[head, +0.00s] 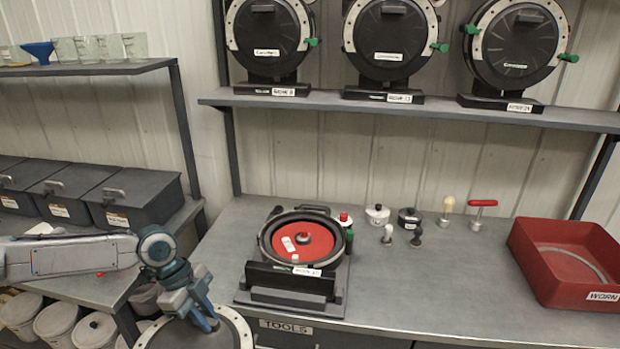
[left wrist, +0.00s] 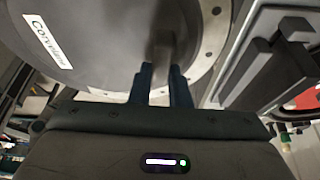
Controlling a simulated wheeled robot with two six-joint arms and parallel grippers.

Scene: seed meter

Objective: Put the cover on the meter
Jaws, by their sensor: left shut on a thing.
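The meter (head: 270,251) lies open on the bench with its red disc (head: 317,238) showing inside a dark ring. A few small pale pieces rest on the disc. The cover (head: 168,336) is a round grey plate with a light, holed rim at the bottom of the head view, cut off by the frame. In the left wrist view the cover (left wrist: 100,40) fills the upper left and bears a white label. My left gripper (head: 211,322) is shut on the cover's raised grip, in front and left of the meter, apart from it. My right gripper is out of view.
Knobs and small handled tools (head: 416,237) stand behind and right of the meter. A red bin (head: 535,280) marked WORN is at the right. Three closed meters stand on the shelf (head: 430,108). Dark lidded boxes (head: 135,195) are at the left. The bench's front middle is clear.

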